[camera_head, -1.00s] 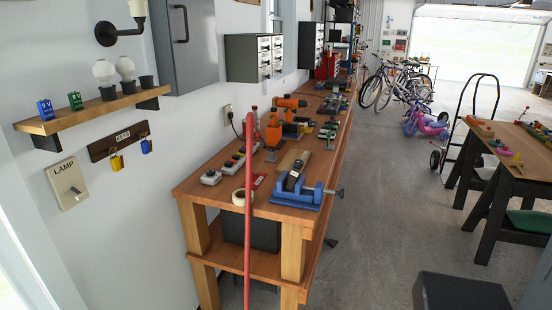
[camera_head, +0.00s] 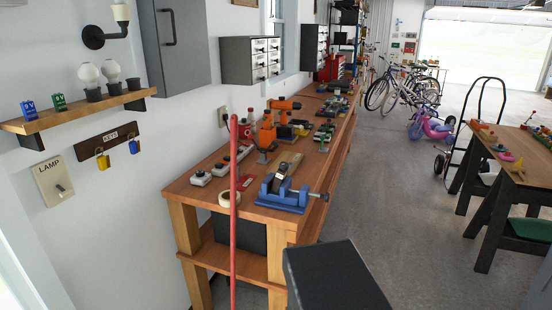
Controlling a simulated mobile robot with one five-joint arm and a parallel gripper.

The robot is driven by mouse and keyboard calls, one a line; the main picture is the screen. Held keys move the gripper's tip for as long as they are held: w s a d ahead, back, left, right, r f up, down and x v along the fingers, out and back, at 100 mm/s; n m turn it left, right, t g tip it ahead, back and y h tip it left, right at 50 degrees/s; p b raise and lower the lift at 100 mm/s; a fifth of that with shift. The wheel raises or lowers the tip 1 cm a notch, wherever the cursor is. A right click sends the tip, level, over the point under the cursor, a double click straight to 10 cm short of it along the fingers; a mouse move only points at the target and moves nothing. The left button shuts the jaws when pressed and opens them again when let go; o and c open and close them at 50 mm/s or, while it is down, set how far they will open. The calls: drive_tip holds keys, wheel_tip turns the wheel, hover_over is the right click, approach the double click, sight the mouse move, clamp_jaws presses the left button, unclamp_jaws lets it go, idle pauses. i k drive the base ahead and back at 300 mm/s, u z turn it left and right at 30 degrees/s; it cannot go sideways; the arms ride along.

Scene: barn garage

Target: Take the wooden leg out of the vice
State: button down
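A blue vice (camera_head: 292,200) sits on the near end of the wooden workbench, with its dark handle toward the right. A dark, tilted piece (camera_head: 281,176) stands at its jaws, and a flat tan wooden piece (camera_head: 296,161) shows just behind. I cannot tell which of these is the wooden leg or how it is gripped. My gripper is not recognisable in view. A dark grey block (camera_head: 330,272) at the bottom, in front of the bench, may be part of my arm; no fingers show on it.
The workbench (camera_head: 180,190) runs along the left wall with tools, a tape roll (camera_head: 229,199) and an orange drill (camera_head: 284,105). A tall red pole (camera_head: 234,220) rises before its near end. A hand truck (camera_head: 470,130) and another table (camera_head: 520,165) stand right; floor between is clear.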

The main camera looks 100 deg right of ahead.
sight(281, 175)
drive_tip(key=u, duration=0.15)
drive_tip(key=k, duration=1.2)
drive_tip(key=z, duration=0.7)
